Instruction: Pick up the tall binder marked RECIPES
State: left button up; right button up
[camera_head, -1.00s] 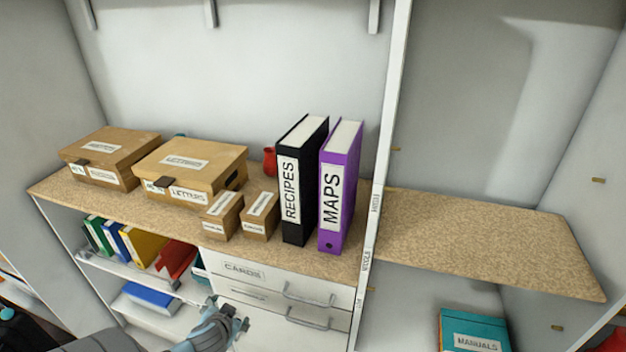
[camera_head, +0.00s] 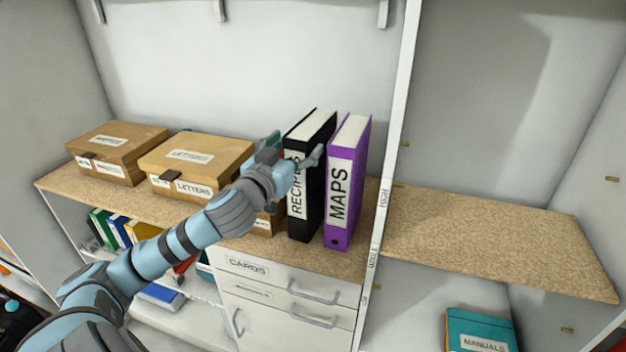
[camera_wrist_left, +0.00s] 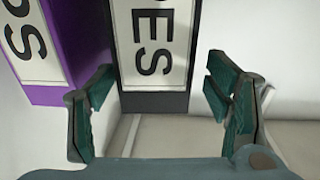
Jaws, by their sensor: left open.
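The tall black RECIPES binder (camera_head: 313,196) stands upright on the speckled shelf, its white spine label facing me. My left gripper (camera_head: 296,148) is open at the upper part of its spine, and the hand hides some of the label. In the left wrist view the RECIPES spine (camera_wrist_left: 154,50) shows with the letters PES. The left gripper's fingers (camera_wrist_left: 163,100) are spread and empty there, with the spine ahead between them; contact cannot be told. The purple MAPS binder (camera_head: 345,190) stands close on the right. It shows at left in the wrist view (camera_wrist_left: 68,60).
Two cardboard boxes, LETTERS (camera_head: 190,160) and another (camera_head: 118,150), stand left on the speckled shelf (camera_head: 70,187). Small card boxes are partly hidden behind my left arm. A white upright divider (camera_head: 385,170) is right of MAPS. The right shelf (camera_head: 480,235) is bare.

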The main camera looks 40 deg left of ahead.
aim_at(308, 133)
pick_arm(q)
jog(key=x, duration=0.2)
jog(key=p+x, duration=0.1)
jog(key=x, duration=0.1)
jog(key=r+x, duration=0.1)
jog(key=shift+w+d+p, duration=0.15)
jog(key=shift+w+p, duration=0.15)
jog(key=shift+w, duration=0.2)
jog(key=shift+w+f, duration=0.1)
jog(key=c, duration=0.6)
grip_shut()
